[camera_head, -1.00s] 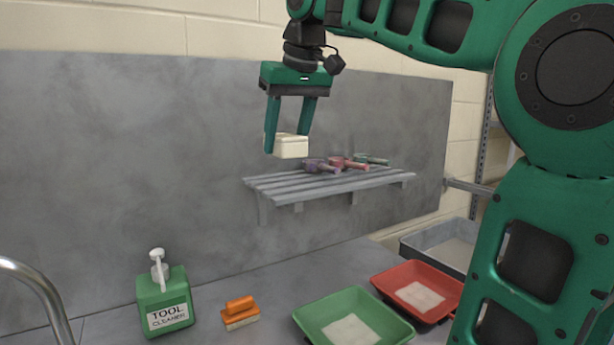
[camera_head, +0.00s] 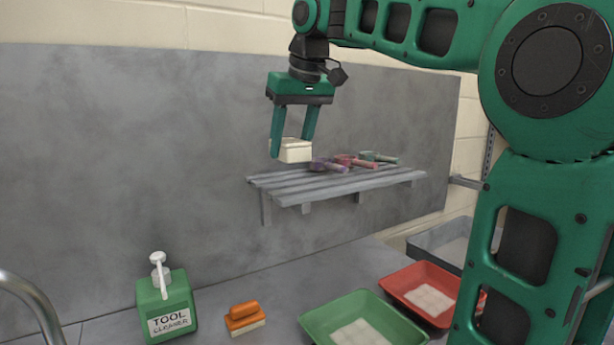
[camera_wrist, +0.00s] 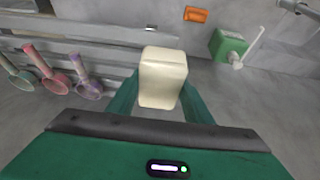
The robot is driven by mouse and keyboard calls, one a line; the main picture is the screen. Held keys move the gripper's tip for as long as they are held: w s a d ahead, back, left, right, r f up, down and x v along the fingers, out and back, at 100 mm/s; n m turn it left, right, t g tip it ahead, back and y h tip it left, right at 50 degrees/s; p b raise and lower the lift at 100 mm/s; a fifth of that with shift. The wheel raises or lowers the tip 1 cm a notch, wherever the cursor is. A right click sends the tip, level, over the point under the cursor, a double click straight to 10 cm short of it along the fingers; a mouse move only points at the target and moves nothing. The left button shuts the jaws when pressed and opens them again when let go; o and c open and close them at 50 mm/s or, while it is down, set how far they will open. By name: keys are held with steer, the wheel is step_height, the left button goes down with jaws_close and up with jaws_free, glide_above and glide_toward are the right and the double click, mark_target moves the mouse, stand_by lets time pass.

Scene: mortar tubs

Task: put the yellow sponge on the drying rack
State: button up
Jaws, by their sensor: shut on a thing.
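My gripper (camera_head: 293,150) is shut on a pale cream-yellow sponge (camera_head: 295,152), a block held between the two green fingers. The sponge also shows between the fingertips in the wrist view (camera_wrist: 163,78). The drying rack (camera_head: 345,185) is a grey slatted shelf fixed to the grey wall panel. In the head view the sponge is over or in front of the rack's left end, close above its slats. I cannot tell whether it touches them. The wrist view shows the rack slats (camera_wrist: 105,32) behind the sponge.
Several scoop-like tools (camera_head: 355,161) lie on the rack's back and right part. Below are a green tub (camera_head: 385,308), a red tub (camera_head: 408,278), a grey tub (camera_head: 425,240), an orange-handled sponge brush (camera_head: 243,315) and a green tool cleaner bottle (camera_head: 165,300). The rack's left slats look clear.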

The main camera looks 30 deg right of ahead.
glide_above(294, 186)
steer(key=s, duration=0.1)
step_height(294, 186, down, 5)
steer(key=shift+s+d+r, duration=0.1)
steer(key=shift+r, duration=0.1)
steer(key=shift+f, duration=2)
steer(key=o, duration=0.9)
steer(key=shift+o, duration=0.2)
